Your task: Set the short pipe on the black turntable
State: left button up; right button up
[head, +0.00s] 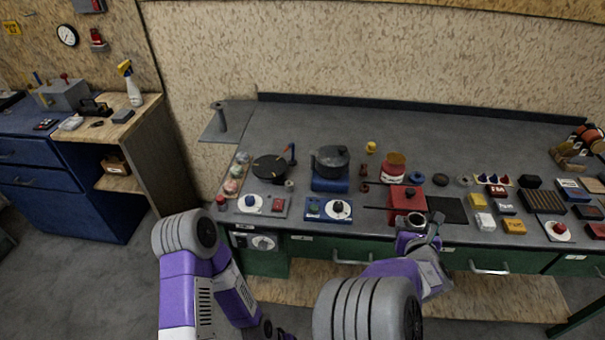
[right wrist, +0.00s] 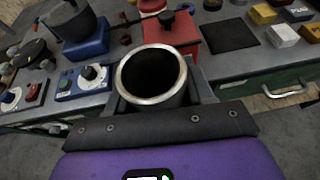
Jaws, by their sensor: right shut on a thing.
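The short pipe (right wrist: 152,101) is an open metal ring-ended tube, held upright between the fingers of my right gripper (head: 424,232).
A dark pot (head: 331,158) on a blue base stands right of the disc. A red box (head: 405,198) with a black knob is just behind the pipe. Dial panels (head: 328,209) line the front edge. Many small items crowd the right side. The bench's back is clear.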

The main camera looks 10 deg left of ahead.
aim_at(270, 165)
jog(key=k, duration=0.35)
jog(key=u, duration=2.15)
jog(key=i, duration=1.75)
jog(key=z, duration=2.35)
jog(key=i, duration=0.5)
